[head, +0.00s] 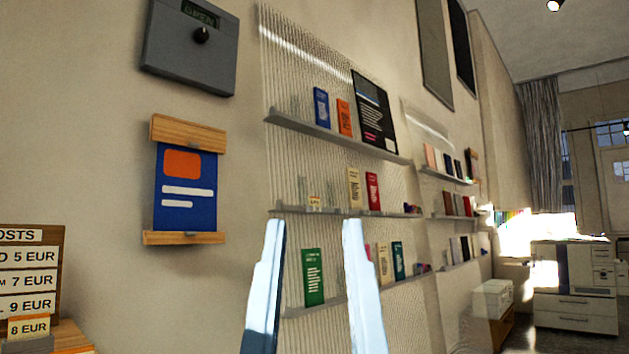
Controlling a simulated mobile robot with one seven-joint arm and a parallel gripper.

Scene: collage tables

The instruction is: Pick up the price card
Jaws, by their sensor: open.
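A small cream price card (28,326) reading "8 EUR" stands in a grey holder (28,345) at the lower left, in front of a wooden price board (48,262). Another small pale card (315,202) sits on the middle wall shelf; its print is too small to read. My gripper (312,226) is open and empty, its two pale fingers pointing up in the lower middle. It is well to the right of the "8 EUR" card. In the picture its fingertips lie just below the shelf card, and I see no contact.
Wall shelves (335,137) hold several booklets and cards behind my fingers. A blue poster (185,190) with wooden rails and a grey box (190,45) hang on the left wall. The board stands on a wooden top (70,338). A printer (575,285) stands far right, with open floor before it.

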